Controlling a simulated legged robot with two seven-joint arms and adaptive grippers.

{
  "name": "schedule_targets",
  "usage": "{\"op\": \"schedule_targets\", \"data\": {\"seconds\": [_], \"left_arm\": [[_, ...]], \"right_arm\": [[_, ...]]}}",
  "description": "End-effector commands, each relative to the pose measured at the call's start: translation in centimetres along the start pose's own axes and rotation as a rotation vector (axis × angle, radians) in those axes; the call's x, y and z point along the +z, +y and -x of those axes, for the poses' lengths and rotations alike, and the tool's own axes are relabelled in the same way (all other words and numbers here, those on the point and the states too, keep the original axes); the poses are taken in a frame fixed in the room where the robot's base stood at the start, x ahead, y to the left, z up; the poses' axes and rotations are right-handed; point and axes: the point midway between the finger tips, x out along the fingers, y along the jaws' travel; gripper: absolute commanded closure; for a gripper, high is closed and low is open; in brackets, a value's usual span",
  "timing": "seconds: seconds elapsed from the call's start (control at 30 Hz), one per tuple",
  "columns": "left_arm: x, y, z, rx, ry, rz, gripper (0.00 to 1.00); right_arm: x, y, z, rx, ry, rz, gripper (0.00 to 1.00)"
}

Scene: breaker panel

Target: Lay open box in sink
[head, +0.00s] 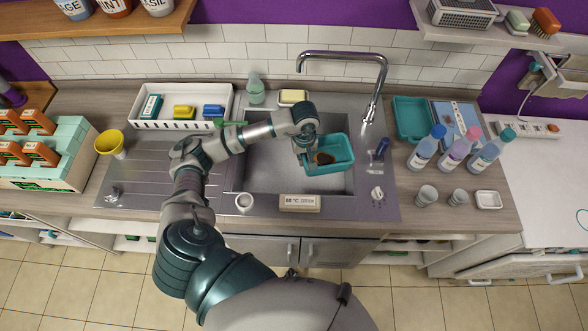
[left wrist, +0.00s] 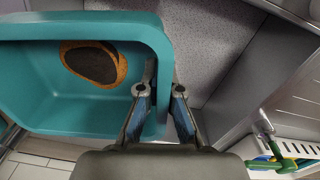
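A teal open box (head: 336,160) is over the right part of the sink (head: 262,178), with a brown, orange-edged thing (head: 324,158) inside. My left gripper (head: 304,154) is at the box's left wall. In the left wrist view my left gripper (left wrist: 160,90) has one finger inside and one outside the wall of the box (left wrist: 60,110), shut on it. The box looks raised above the sink bottom, but its underside is hidden. The brown thing (left wrist: 94,64) lies on the box floor. My right gripper is not in view.
The faucet (head: 372,100) rises behind the sink. Another teal tray (head: 412,118) and several bottles (head: 458,150) stand right. A label block (head: 299,202) sits on the front rim.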

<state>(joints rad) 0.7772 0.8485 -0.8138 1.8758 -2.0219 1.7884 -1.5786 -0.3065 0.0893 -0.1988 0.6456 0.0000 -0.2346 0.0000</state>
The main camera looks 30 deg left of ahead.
Motion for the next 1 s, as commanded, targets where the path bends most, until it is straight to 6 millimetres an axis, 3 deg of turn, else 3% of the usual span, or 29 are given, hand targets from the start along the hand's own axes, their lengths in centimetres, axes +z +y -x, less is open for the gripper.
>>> {"op": "schedule_targets", "data": {"seconds": [0.1,0.43,0.83,1.0], "left_arm": [[-1.0,-2.4,0.7,-0.001,0.001,0.19,1.0],[-3.2,-7.2,1.2,0.005,0.009,0.559,1.0],[-3.2,-7.2,-9.5,0.006,0.004,0.554,1.0],[-3.3,-7.2,-12.7,0.008,0.006,0.554,1.0]], "right_arm": [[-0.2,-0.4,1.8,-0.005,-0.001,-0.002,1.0],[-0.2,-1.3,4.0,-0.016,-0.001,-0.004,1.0],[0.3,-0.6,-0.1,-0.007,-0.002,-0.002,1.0],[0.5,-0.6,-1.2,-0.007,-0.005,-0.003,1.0]]}}
